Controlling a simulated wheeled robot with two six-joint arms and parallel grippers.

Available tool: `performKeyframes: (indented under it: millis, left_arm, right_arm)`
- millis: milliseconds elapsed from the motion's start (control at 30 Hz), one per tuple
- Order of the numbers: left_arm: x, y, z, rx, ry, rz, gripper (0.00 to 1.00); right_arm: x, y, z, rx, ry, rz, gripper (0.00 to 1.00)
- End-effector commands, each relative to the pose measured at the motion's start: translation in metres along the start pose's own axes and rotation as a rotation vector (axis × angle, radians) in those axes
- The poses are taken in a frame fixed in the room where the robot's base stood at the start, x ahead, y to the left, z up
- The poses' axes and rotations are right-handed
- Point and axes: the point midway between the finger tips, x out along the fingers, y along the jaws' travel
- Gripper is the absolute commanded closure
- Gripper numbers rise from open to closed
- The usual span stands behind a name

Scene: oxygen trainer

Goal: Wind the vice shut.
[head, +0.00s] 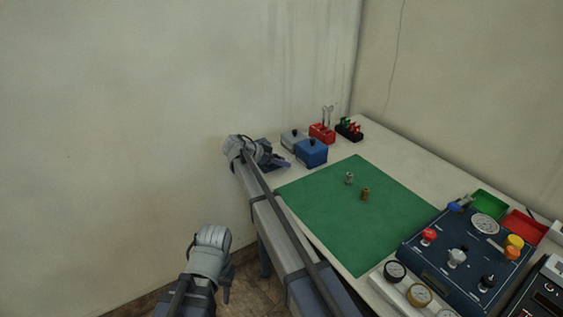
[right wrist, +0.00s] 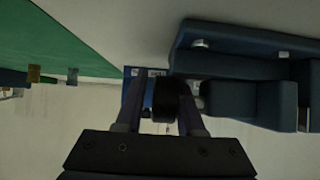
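The dark blue vice (head: 273,157) sits at the far left corner of the bench, partly hidden by my right gripper (head: 250,150) in the head view. The right wrist view shows the vice's blocky body (right wrist: 245,100) close up, with a round black knob (right wrist: 168,106) at its left side. My right gripper's fingers (right wrist: 164,100) stand either side of this knob, with a thin gap showing at the left finger. My left gripper (head: 211,245) hangs low in front of the wall, away from the bench; its fingers are not clear.
A green mat (head: 340,215) with two small fittings covers the middle of the bench. Blue box (head: 311,152), red holder (head: 322,133) and black holder (head: 349,130) stand behind it. A blue gauge panel (head: 465,250) stands at right. The wall is close behind my left gripper.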

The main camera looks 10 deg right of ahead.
Motion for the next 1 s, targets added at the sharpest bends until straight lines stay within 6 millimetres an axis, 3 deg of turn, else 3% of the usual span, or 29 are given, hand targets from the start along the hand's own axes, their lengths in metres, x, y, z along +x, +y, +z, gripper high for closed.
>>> performKeyframes:
  millis: [233,600,900,1000]
  left_arm:
    - [-0.012,-0.001,0.001,0.0,0.0,0.0,0.62]
    - [-0.045,-0.004,0.003,0.0,0.0,0.0,0.62]
    - [-0.045,-0.004,0.003,0.0,0.0,0.0,0.62]
    - [-0.045,-0.004,0.003,0.0,0.0,0.0,0.62]
  right_arm:
    - [-0.017,0.0,-0.002,0.0,0.0,-0.001,0.62]
    - [-0.073,0.001,-0.003,0.0,0.0,-0.001,0.62]
    - [-0.078,0.001,0.001,0.0,0.0,0.001,0.62]
    - [-0.078,0.001,0.001,-0.001,-0.001,0.001,0.52]
